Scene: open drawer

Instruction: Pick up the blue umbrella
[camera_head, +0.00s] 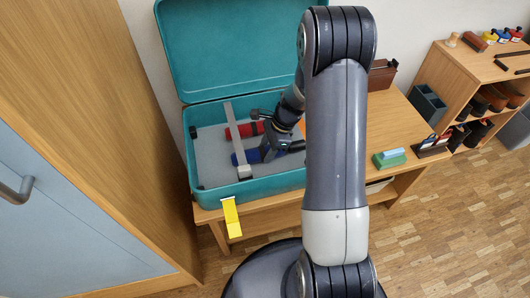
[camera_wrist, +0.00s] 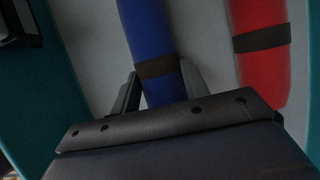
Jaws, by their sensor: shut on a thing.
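The blue umbrella (camera_head: 240,158) lies in an open teal suitcase (camera_head: 195,178) on a wooden table. It has a dark band and also shows in the wrist view (camera_wrist: 148,30). My gripper (camera_head: 268,152) is down inside the suitcase, with its fingers on either side of the blue umbrella near the band. In the wrist view my gripper (camera_wrist: 160,92) is shut on it. My arm hides part of the suitcase's right side.
A red umbrella (camera_head: 238,131) lies beside the blue one, also in the wrist view (camera_wrist: 262,70). A grey strap (camera_head: 237,140) crosses the suitcase. A yellow tag (camera_head: 231,217) hangs at its front. A wooden cabinet stands left, shelves right.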

